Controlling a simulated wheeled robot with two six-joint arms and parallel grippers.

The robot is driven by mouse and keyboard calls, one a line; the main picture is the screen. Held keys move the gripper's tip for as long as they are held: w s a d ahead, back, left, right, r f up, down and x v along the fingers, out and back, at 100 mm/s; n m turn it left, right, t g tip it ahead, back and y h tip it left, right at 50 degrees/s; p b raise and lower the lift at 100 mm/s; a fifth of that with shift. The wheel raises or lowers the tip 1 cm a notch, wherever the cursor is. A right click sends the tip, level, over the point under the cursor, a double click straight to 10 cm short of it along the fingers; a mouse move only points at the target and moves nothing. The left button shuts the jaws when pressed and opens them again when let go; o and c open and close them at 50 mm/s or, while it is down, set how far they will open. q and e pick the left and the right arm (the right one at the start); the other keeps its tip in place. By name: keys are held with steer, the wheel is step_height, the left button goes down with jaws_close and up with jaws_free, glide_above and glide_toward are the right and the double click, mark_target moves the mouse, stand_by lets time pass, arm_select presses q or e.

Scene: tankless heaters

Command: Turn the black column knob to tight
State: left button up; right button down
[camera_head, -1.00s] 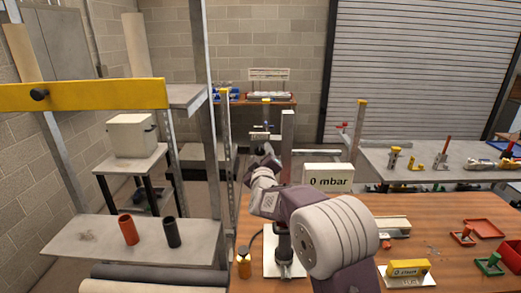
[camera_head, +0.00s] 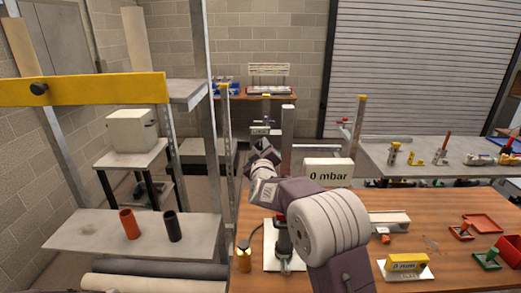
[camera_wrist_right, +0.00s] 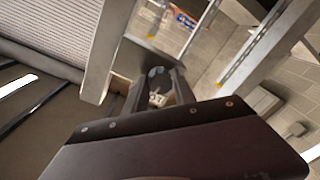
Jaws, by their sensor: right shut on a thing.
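My right gripper (camera_head: 262,143) is at the upright metal column (camera_head: 288,125) behind the wooden table, and my own arm hides much of the place below it. In the right wrist view the two dark fingers of the gripper (camera_wrist_right: 157,90) close around a small dark rounded part, the black column knob (camera_wrist_right: 157,73), under a grey plate. The fingers cover most of the knob, so its turn angle cannot be told. The column (camera_wrist_right: 108,50) rises just left of the fingers in that view. My left gripper is not in view.
A white "0 mbar" display (camera_head: 328,172) stands right of my arm. An amber bottle (camera_head: 244,256) is near the table's left edge. Orange (camera_head: 129,224) and black (camera_head: 173,227) tubes stand on the left shelf. A yellow box (camera_head: 407,264) lies at front right.

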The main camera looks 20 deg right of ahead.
steer(key=m+b, duration=0.3)
steer(key=m, duration=0.2)
steer(key=shift+f, duration=0.15)
steer(key=m+b, duration=0.3)
steer(key=m, duration=0.2)
steer(key=shift+a+m, duration=0.1)
steer(key=shift+m, duration=0.3)
steer(key=m+h+b, duration=0.1)
steer(key=m+b, duration=0.1)
steer(key=m, duration=0.3)
steer(key=shift+m+b, duration=0.35)
steer(key=shift+m, duration=0.05)
steer(key=m+b, duration=0.1)
steer(key=m, duration=0.5)
steer(key=shift+b, duration=0.3)
steer(key=shift+h, duration=0.4)
steer(key=c, duration=1)
jaws_free()
steer(key=shift+c, duration=0.2)
